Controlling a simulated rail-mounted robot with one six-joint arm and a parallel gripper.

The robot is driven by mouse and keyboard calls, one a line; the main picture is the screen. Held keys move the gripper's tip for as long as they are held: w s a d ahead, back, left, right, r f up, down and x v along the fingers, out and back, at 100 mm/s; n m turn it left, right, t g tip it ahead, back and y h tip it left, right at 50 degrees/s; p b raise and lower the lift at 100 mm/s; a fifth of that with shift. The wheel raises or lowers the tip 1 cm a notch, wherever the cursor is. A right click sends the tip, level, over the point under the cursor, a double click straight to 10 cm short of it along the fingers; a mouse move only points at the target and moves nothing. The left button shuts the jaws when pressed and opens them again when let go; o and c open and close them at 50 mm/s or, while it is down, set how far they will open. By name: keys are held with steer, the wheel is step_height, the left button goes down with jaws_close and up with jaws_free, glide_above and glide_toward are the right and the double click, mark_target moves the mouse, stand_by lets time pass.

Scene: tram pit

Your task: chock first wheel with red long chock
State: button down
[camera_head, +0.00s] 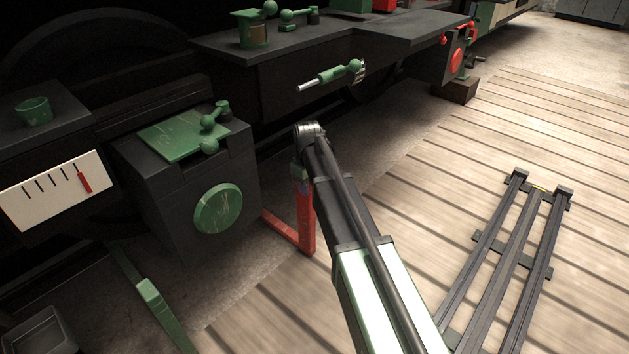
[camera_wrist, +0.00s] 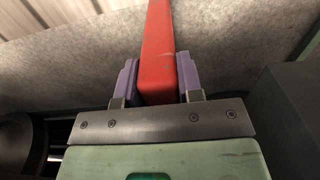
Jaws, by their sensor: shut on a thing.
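The red long chock (camera_head: 305,220) is an L-shaped red piece in the head view, with one upright leg and one leg reaching left near the ground. In the wrist view the red chock (camera_wrist: 158,35) is a long bar between the two purple fingers of my gripper (camera_wrist: 157,78). The gripper is shut on it. In the head view my arm partly hides the gripper (camera_head: 299,173). A large dark curved rim, seemingly a wheel (camera_head: 85,42), shows dimly at upper left. Another dark round shape under the middle bench (camera_head: 375,92) is mostly hidden. I cannot tell which is the first wheel.
A dark box with a green disc (camera_head: 218,208) stands left of the chock. A bench with a green-handled lever (camera_head: 335,75) is above. A green bar (camera_head: 155,305) slants at lower left. A dark rail frame (camera_head: 515,260) lies on the planks at right. Open planks lie between.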

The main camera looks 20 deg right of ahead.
steer(key=shift+s+a, duration=0.5)
steer(key=shift+a, duration=0.35)
steer(key=shift+s+a, duration=0.5)
steer(key=shift+a, duration=0.35)
steer(key=c, duration=0.7)
jaws_free()
step_height(320, 180, up, 11)
steer(key=p, duration=1)
steer(key=shift+f+p, duration=0.1)
steer(key=shift+p, duration=0.3)
